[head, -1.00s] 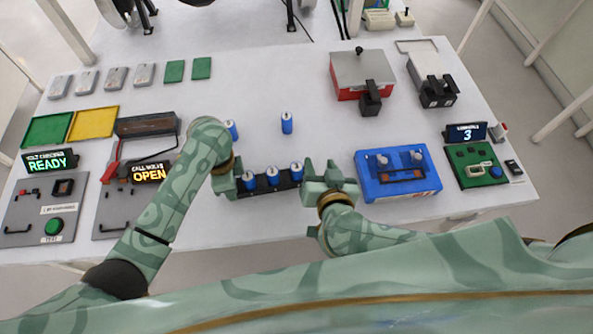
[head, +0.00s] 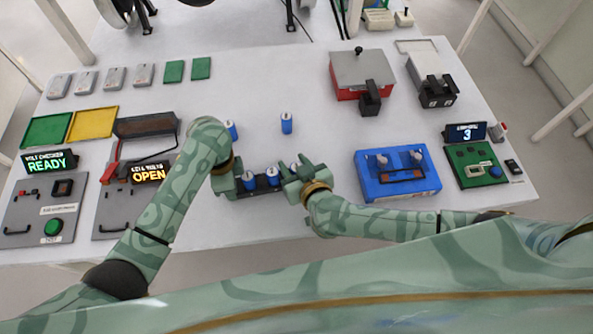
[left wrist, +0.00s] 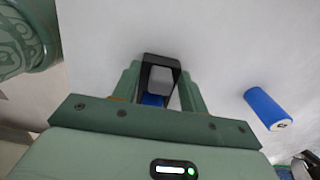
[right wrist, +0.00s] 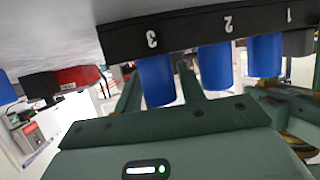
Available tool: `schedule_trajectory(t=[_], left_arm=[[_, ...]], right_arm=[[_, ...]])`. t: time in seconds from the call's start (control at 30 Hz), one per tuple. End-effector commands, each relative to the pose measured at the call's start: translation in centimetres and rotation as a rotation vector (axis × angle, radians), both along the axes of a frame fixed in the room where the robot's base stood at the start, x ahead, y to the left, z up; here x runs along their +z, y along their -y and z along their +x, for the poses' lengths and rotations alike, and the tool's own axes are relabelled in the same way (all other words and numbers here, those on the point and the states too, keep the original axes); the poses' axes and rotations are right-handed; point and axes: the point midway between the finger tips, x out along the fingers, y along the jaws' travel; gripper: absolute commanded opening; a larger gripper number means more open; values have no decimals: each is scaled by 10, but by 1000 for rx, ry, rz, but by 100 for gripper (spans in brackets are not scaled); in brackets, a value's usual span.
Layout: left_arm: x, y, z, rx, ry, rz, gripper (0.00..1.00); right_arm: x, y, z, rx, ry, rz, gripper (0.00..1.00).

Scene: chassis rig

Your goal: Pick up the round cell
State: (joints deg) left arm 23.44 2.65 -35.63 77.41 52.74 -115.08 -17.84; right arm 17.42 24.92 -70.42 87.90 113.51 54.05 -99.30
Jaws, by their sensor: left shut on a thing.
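Blue round cells stand in a black numbered holder (right wrist: 120,40). The cells at slot 3 (right wrist: 156,80), slot 2 (right wrist: 214,66) and slot 1 (right wrist: 264,55) show in the right wrist view. My right gripper (head: 298,172) is open, with its fingers on either side of the slot 3 cell. In the head view it partly hides that cell. My left gripper (left wrist: 160,82) is shut on the black end of the holder. Two more blue cells stand loose on the table, one in the middle (head: 286,124) and one beside my left arm (head: 231,131).
A blue tray (head: 371,190) with fittings stands right of the holder. A red and grey box (head: 358,75) stands behind it. Checker panels (head: 48,213) are at the left. The table centre around the loose cell is clear.

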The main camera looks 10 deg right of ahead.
Motion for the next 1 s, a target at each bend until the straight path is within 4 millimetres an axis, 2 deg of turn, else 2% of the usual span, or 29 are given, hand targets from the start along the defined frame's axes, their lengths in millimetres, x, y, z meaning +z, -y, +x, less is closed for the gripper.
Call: schedule_trajectory(t=[0.27, 0.4, 0.73, 0.87, 1.0], left_arm=[[0, 0, 0, 1, 1, 0, 17], [0, 0, 0, 1, 1, 0, 17], [0, 0, 0, 1, 1, 0, 17], [0, 0, 0, 1, 1, 0, 17], [0, 0, 0, 1, 1, 0, 17]], right_arm=[[-2, -1, 4, 0, -1, 2, 39], [-2, -1, 4, -1, -1, 2, 2], [4, -1, 4, 0, 0, 3, 2], [26, -1, 4, 0, 2, 5, 2], [59, -1, 4, 0, 2, 6, 2]])
